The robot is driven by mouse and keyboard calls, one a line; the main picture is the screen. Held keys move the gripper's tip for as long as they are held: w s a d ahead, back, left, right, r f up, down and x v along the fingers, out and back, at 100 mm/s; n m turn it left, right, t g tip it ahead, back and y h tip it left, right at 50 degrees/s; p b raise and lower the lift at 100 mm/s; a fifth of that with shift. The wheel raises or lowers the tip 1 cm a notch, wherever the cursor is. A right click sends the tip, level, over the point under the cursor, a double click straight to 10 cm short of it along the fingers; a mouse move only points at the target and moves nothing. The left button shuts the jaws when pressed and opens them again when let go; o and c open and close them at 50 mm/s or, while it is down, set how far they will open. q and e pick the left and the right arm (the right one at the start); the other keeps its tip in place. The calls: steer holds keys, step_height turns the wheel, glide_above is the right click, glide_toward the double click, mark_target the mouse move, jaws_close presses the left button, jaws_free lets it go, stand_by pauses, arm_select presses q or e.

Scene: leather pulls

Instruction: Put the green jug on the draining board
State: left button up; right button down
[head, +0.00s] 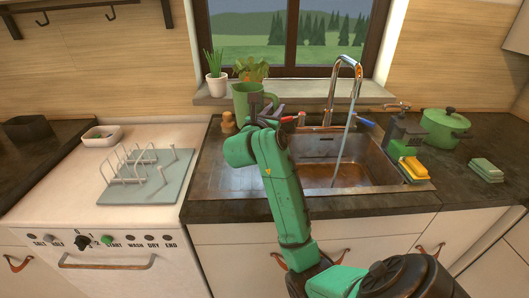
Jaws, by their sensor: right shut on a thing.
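The green jug (245,101) is upright at the back of the sink's left side, in front of the window sill. My right gripper (272,112) is at the jug's right side, by its handle, and is shut on it. My right wrist and forearm hide the jug's lower part, so I cannot tell whether its base touches anything. The steel draining board (212,172) lies left of the sink basin; its bare left part shows and my arm crosses its right part. My left gripper is not in view.
Water runs from the tap (345,85) into the basin (345,172). A small brown figure (228,122) stands just left of the jug. A wire rack on a grey-blue mat (150,190) is at left. A plant pot (217,84) stands on the sill. A green pot (445,128) is at right.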

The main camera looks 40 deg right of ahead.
step_height(320, 180, down, 15)
steer(key=shift+r, duration=0.1)
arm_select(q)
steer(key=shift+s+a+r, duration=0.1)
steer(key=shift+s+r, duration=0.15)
arm_select(e)
steer(key=c, duration=1.2)
jaws_free()
steer(key=shift+f, duration=0.3)
steer(key=o, duration=0.4)
steer(key=shift+r, duration=0.1)
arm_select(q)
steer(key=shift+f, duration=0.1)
arm_select(e)
steer(key=shift+o, duration=0.2)
steer(key=shift+r, duration=0.1)
